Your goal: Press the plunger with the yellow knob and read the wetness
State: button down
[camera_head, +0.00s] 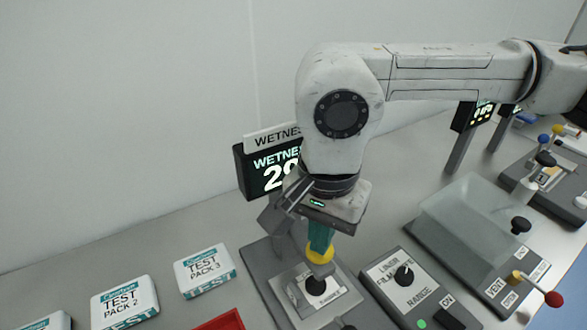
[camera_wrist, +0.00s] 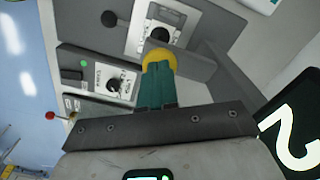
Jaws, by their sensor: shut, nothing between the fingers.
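The yellow knob (camera_head: 319,254) sits above a dark round part (camera_head: 316,286) over a pale plate on a grey instrument base. My gripper (camera_head: 320,240) points down with its teal fingers shut, tips at the top of the knob; they seem to touch, though a small gap cannot be ruled out. In the wrist view the shut fingers (camera_wrist: 158,72) partly cover the yellow knob (camera_wrist: 158,56). The wetness display (camera_head: 246,172) stands behind, lit, showing "2" and part of another digit. My arm hides its right side. Nothing is held.
A control box with a dial (camera_head: 404,275) stands right of the instrument. A clear-covered unit (camera_head: 470,225) is further right. White test packs (camera_head: 205,270) lie on the left of the bench. A red tray (camera_head: 222,321) shows at the bottom edge.

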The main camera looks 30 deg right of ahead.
dwell(0.4)
notch_tip(320, 180, up, 9)
jog(key=p, duration=0.4)
dwell(0.6)
dwell(0.6)
